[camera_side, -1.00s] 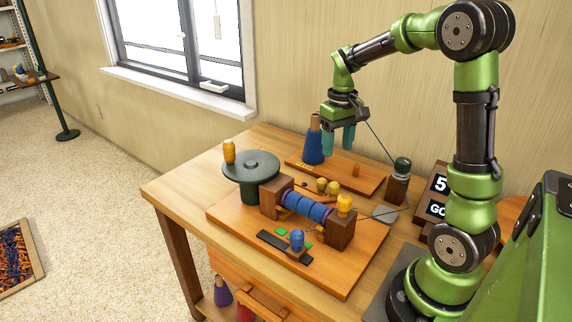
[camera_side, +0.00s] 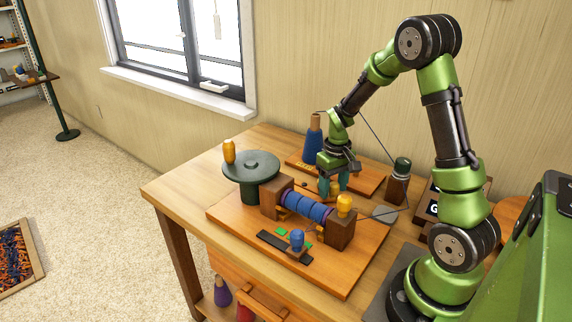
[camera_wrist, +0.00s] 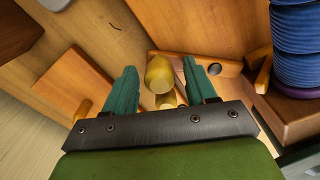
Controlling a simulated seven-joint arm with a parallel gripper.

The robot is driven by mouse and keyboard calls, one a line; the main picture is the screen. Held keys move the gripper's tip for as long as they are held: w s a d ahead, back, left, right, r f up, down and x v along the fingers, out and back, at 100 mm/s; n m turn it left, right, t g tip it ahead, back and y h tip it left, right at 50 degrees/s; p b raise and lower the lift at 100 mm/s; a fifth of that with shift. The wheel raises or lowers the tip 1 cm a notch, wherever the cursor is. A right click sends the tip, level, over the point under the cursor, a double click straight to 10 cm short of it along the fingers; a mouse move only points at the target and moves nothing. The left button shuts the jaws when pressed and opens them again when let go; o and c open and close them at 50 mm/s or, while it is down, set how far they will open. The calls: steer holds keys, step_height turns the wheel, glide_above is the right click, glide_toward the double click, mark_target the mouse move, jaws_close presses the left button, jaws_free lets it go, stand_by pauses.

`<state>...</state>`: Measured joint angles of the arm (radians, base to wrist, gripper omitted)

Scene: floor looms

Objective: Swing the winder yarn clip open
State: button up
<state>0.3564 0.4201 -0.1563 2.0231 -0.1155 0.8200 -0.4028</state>
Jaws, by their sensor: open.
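The winder has a roll of blue yarn (camera_side: 308,208) between two dark wooden blocks on an orange-brown board (camera_side: 345,275). The blue roll also shows at the right of the wrist view (camera_wrist: 297,45). A short yellow knob (camera_wrist: 160,73) stands behind the roll, with more yellow pieces below it; it looks like part of the yarn clip, but I cannot tell for certain. My gripper (camera_side: 333,187) is low behind the roll, its teal fingers pointing down. In the wrist view my gripper (camera_wrist: 160,70) is open, with the yellow knob between its fingers. Contact is not clear.
A green round wheel (camera_side: 250,163) with a yellow handle (camera_side: 229,151) stands at the left. A blue cone (camera_side: 313,140) stands on the rear board. A yellow peg (camera_side: 344,203) tops the right block. A dark-capped post (camera_side: 399,180) is at the right, with thread running from it.

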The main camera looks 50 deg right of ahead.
mark_target(332, 197)
steer(key=shift+c, duration=0.5)
jaws_close()
steer(key=m, duration=0.1)
steer(key=s+a+m, duration=0.1)
steer(key=m, duration=0.1)
steer(key=a+m, duration=0.1)
steer(key=m, duration=0.1)
steer(key=shift+s+a+r, duration=0.1)
steer(key=shift+s+a, duration=0.05)
steer(key=shift+s, duration=0.15)
steer(key=shift+s+a+m, duration=0.3)
steer(key=shift+a+m, duration=0.3)
steer(key=shift+m, duration=0.6)
steer(key=shift+a+m, duration=0.75)
steer(key=shift+m, duration=0.55)
steer(key=shift+s, duration=0.1)
